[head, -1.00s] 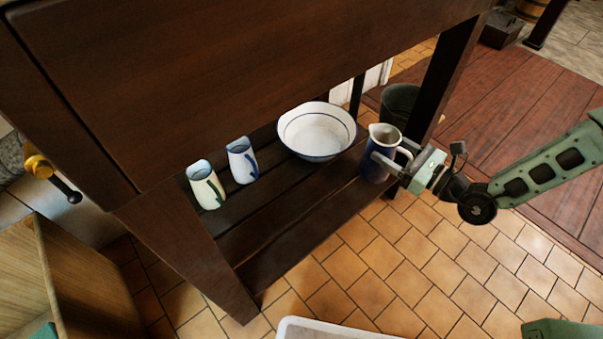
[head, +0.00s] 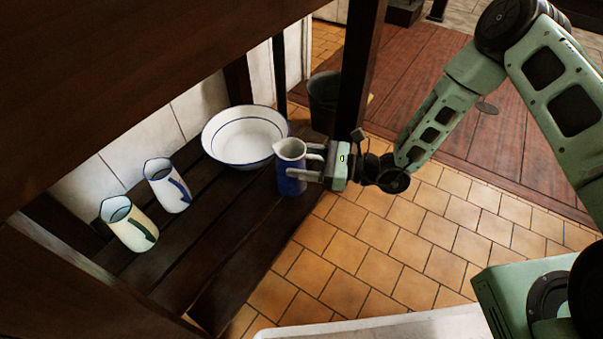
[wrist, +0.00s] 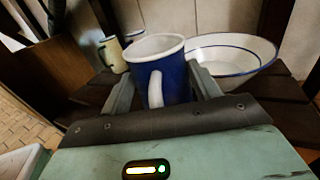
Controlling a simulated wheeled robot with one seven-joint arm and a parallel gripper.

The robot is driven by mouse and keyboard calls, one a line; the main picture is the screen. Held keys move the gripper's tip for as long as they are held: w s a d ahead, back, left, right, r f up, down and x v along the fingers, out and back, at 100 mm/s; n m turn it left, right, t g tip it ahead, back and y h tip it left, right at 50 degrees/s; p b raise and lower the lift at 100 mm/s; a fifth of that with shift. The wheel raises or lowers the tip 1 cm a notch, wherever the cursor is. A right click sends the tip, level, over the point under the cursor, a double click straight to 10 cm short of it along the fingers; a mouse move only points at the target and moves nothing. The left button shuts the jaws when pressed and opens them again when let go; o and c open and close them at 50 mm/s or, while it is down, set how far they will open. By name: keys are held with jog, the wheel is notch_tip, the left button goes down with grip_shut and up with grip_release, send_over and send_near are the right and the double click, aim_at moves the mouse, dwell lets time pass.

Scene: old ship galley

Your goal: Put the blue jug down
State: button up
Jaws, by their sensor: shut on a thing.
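The blue jug (head: 291,184), with a white upper part, stands upright at the right end of the dark slatted shelf (head: 222,225) in the head view. Its base looks to be at the shelf boards, but I cannot tell whether it touches them. My gripper (head: 312,174) comes from the right and is shut on the jug. In the wrist view the jug (wrist: 160,75) is between the two fingers, with its white handle towards my palm. The jug's underside is hidden.
A white bowl with a blue rim (head: 244,137) stands just behind the jug. A dark table leg (head: 358,70) rises behind my gripper. Boards left of the jug are bare.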

jog(key=shift+f+b, duration=0.8)
jog(key=shift+f, duration=0.7)
jog(key=shift+f, duration=0.15)
jog(key=o, duration=1.1)
jog(key=shift+o, duration=0.2)
